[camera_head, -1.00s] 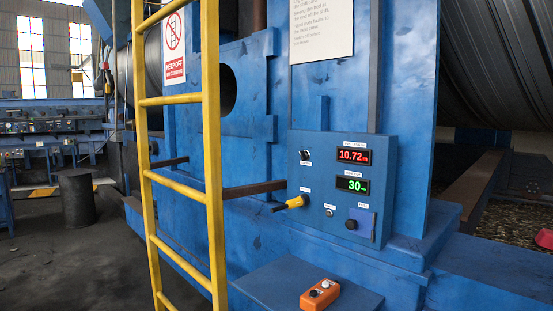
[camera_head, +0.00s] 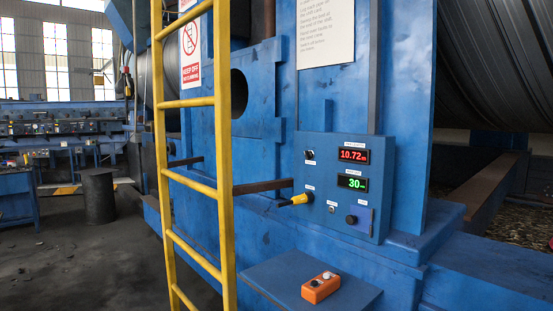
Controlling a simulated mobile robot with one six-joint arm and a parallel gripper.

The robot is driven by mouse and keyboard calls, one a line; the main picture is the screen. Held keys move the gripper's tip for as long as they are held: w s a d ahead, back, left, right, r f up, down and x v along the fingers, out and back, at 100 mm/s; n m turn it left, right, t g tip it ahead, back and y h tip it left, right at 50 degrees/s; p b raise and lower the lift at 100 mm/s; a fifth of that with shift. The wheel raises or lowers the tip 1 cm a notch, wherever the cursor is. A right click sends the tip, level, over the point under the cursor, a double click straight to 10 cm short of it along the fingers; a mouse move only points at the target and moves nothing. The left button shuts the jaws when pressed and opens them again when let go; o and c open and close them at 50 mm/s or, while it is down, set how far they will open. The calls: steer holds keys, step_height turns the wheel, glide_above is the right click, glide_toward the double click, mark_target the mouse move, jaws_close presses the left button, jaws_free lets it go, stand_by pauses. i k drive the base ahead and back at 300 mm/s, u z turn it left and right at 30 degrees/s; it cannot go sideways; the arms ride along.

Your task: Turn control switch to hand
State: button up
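A blue control panel (camera_head: 378,200) is fixed to the blue machine. It carries a small black switch knob (camera_head: 309,155) at upper left. A yellow handle (camera_head: 301,199) with a dark tip sticks out to the left at lower left. A small round button (camera_head: 332,209) sits at the bottom middle. A black knob (camera_head: 351,219) on a blue plate is at lower right. The small labels are unreadable, so I cannot tell which is the control switch or its position. My gripper is not in view.
A yellow ladder (camera_head: 226,160) stands left of the panel. Red (camera_head: 353,156) and green (camera_head: 353,183) displays read 10.72 and 30. An orange button box (camera_head: 320,287) lies on a blue shelf (camera_head: 280,272) below. A dark drum (camera_head: 99,198) stands on open floor at left.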

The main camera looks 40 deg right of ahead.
mark_target(309, 154)
steer(key=u, duration=0.7)
steer(key=k, duration=1.45)
steer(key=z, duration=0.7)
steer(key=i, duration=1)
steer(key=u, duration=0.55)
steer(key=i, duration=0.4)
steer(key=u, duration=0.2)
